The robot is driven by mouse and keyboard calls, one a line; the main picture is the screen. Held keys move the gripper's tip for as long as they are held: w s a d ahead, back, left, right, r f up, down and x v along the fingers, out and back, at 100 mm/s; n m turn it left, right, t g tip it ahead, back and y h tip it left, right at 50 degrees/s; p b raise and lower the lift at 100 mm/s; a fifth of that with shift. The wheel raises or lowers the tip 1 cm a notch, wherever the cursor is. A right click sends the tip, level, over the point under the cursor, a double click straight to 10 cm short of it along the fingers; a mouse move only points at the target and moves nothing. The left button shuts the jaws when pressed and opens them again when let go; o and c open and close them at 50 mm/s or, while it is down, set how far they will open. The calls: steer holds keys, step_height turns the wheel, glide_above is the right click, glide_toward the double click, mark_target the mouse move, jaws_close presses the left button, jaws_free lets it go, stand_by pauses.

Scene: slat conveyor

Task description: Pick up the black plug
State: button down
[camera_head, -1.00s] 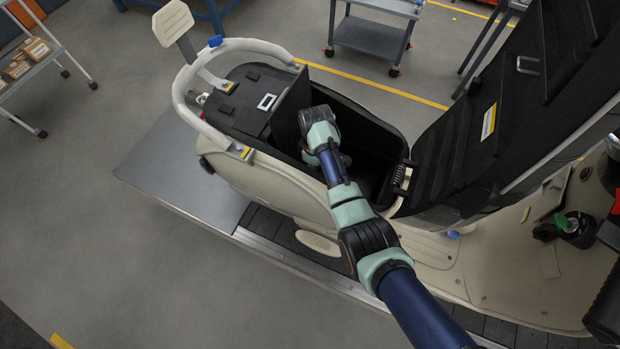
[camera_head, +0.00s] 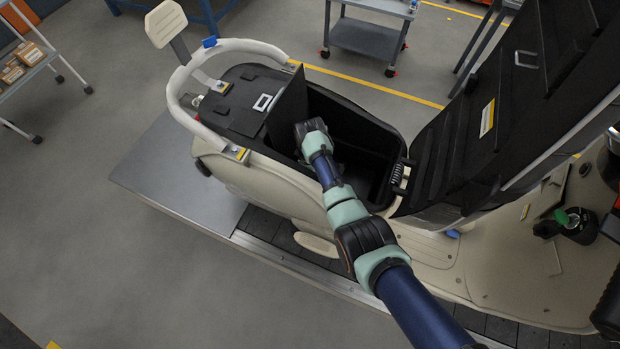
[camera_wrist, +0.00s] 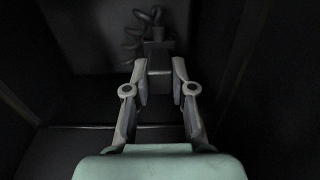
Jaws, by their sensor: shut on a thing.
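In the wrist view, my gripper (camera_wrist: 159,84) is shut on the black plug (camera_wrist: 159,62), a dark block held between its two fingertips. A dark coiled cable (camera_wrist: 147,24) shows just beyond the plug, against the back wall. In the head view, my arm reaches down into the open black under-seat compartment (camera_head: 375,124) of a cream scooter (camera_head: 262,181). My fingertips and the plug are hidden there by my arm and the compartment.
Dark walls stand close on both sides of my gripper. An upright black panel (camera_head: 288,103) stands at the compartment's left end. The raised black seat lid (camera_head: 505,105) stands to the right. A curved cream grab rail (camera_head: 180,95) is at the left.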

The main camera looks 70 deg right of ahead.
step_height(320, 180, up, 20)
steer(key=p, duration=0.5)
steer(key=shift+r, duration=0.25)
step_height(320, 180, up, 12)
steer(key=p, duration=1.3)
steer(key=shift+f+p, duration=0.2)
steer(key=shift+p, duration=0.15)
stand_by(1.5)
steer(key=shift+r+p, duration=0.1)
steer(key=shift+p, duration=0.35)
steer(key=w+a+r+b, duration=0.1)
steer(key=w+r+b, duration=0.2)
steer(key=w, duration=0.5)
steer(key=w+a+r+b, duration=0.1)
steer(key=w+r+b, duration=0.3)
steer(key=w, duration=0.4)
steer(key=shift+w+a+r, duration=0.15)
steer(key=shift+w+r, duration=0.15)
steer(key=shift+r, duration=0.5)
